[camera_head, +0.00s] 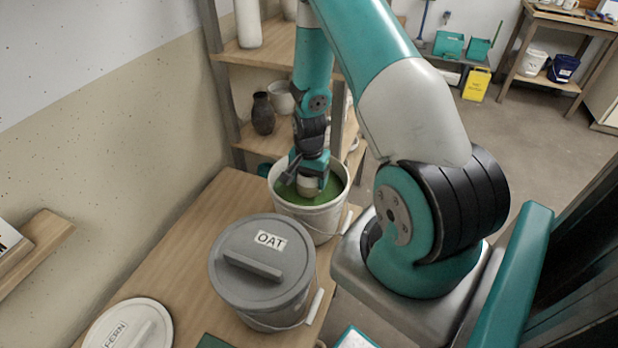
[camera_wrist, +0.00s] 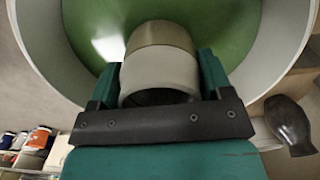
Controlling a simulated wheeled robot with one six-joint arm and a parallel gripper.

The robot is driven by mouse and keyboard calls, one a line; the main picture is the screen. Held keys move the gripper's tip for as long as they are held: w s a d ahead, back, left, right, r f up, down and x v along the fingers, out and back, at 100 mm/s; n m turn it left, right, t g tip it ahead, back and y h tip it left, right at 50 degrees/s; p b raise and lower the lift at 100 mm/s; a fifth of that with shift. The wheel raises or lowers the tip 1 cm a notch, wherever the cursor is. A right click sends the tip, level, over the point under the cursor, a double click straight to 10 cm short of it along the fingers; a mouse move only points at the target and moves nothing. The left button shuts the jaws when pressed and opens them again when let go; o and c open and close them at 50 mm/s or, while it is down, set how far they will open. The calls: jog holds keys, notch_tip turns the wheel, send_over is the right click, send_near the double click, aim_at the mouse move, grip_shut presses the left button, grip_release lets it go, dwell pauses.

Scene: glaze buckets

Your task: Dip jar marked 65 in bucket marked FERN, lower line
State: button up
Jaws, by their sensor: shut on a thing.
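My gripper (camera_head: 310,168) is shut on a small pale jar (camera_head: 308,187), which also shows between the fingers in the wrist view (camera_wrist: 160,72). The jar has a whitish part near the fingers and a tan band at its far end; no number is visible. It hangs inside the mouth of an open white bucket (camera_head: 308,222) holding green glaze (camera_head: 328,190). I cannot tell whether the jar's end touches the glaze. The bucket's own marking is not visible. A round white lid marked FERN (camera_head: 128,326) lies on the bench at the lower left.
A bucket with a grey lid marked OAT (camera_head: 262,262) stands in front of the open bucket on the wooden bench (camera_head: 190,232). Shelves behind hold a dark vase (camera_head: 263,114) and pale pots. The wall is close on the left.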

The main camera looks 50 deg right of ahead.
jog(key=shift+r, duration=0.1)
jog(key=shift+r+p, duration=2.15)
jog(key=shift+r, duration=0.6)
notch_tip(320, 180, up, 8)
jog(key=p, duration=0.5)
jog(key=shift+f+p, duration=0.2)
jog(key=shift+p, duration=0.15)
